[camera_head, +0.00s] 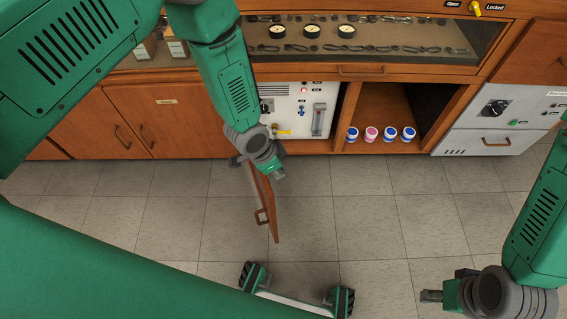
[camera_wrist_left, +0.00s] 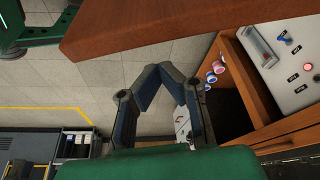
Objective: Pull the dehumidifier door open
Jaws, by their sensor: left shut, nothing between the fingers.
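The wooden door (camera_head: 264,207) stands swung out from the cabinet front, nearly edge-on in the head view, with its handle (camera_head: 262,217) on its left face. Behind it the white panel (camera_head: 300,108) is exposed. My left gripper (camera_head: 279,173) is beside the door's upper part, on the side toward the white panel. In the left wrist view my left gripper (camera_wrist_left: 160,70) has its fingertips together and empty, and the door (camera_wrist_left: 170,22) spans the top. Whether gripper and door touch cannot be told. My right gripper (camera_head: 432,296) hangs at lower right, away from the door; its finger opening is unclear.
An open compartment (camera_head: 410,105) with several small jars (camera_head: 371,134) is right of the white panel. A grey unit (camera_head: 493,120) with a handle stands further right. Closed wooden doors (camera_head: 165,125) are at the left. The tiled floor (camera_head: 355,220) in front is clear.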

